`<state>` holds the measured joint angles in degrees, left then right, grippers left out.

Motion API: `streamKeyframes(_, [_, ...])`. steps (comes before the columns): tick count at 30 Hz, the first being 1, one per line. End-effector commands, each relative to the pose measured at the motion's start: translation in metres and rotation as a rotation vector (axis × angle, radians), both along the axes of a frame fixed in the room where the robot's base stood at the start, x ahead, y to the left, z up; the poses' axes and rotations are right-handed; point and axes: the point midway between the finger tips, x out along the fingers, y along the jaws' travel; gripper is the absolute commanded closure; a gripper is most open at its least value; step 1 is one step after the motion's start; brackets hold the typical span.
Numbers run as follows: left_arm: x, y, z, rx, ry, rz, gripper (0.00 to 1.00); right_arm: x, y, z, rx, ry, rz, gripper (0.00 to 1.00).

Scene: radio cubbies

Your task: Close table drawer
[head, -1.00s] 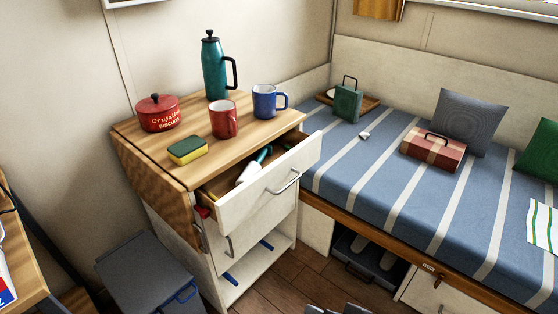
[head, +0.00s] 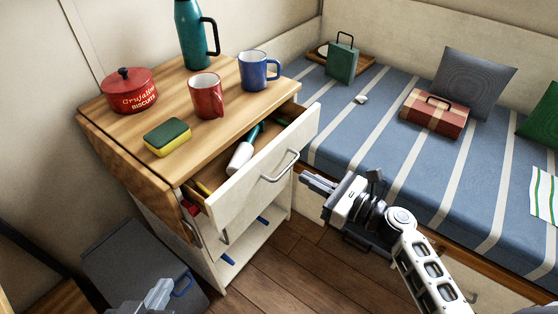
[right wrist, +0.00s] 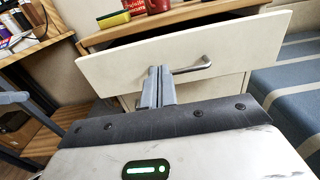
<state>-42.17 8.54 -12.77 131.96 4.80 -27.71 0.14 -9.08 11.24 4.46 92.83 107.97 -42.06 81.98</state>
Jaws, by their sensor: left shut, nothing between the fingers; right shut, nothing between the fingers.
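The table drawer (head: 270,174) at the top of the wooden-topped cabinet is pulled open; its white front with a metal handle (head: 280,167) faces right and toward me. In the right wrist view the drawer front (right wrist: 130,72) spans the picture. My right gripper (head: 306,181) is shut and empty, just right of the drawer front below the handle; in the right wrist view its fingers (right wrist: 159,72) point at the front, and I cannot tell whether they touch. My left gripper (head: 158,292) is shut and empty at the bottom, left of the cabinet.
On the cabinet top stand a red biscuit tin (head: 130,95), a sponge (head: 167,137), a red mug (head: 206,95), a blue mug (head: 259,70) and a teal flask (head: 190,40). A striped bed (head: 360,130) stands at right. A dark grey box (head: 115,260) sits at lower left.

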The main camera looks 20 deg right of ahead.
Motion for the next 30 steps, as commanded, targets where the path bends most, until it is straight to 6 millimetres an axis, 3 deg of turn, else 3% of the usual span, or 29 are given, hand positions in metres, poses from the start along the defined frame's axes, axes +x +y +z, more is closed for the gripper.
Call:
streamKeyframes(6, [0.0, 0.0, 0.0, -0.001, -0.002, 0.0, 1.0, 0.038, 0.03, 0.001, 0.0, -0.002, 0.001, 1.0])
streamKeyframes(12, [0.002, 0.0, 0.0, 0.0, -0.008, 0.0, 1.0, 0.061, 0.047, 0.0, 0.0, -0.001, 0.001, 1.0])
streamKeyframes(30, [0.004, -0.001, 0.003, -0.003, -0.016, -0.001, 1.0, 0.071, 0.051, 0.0, -0.003, -0.001, -0.011, 1.0])
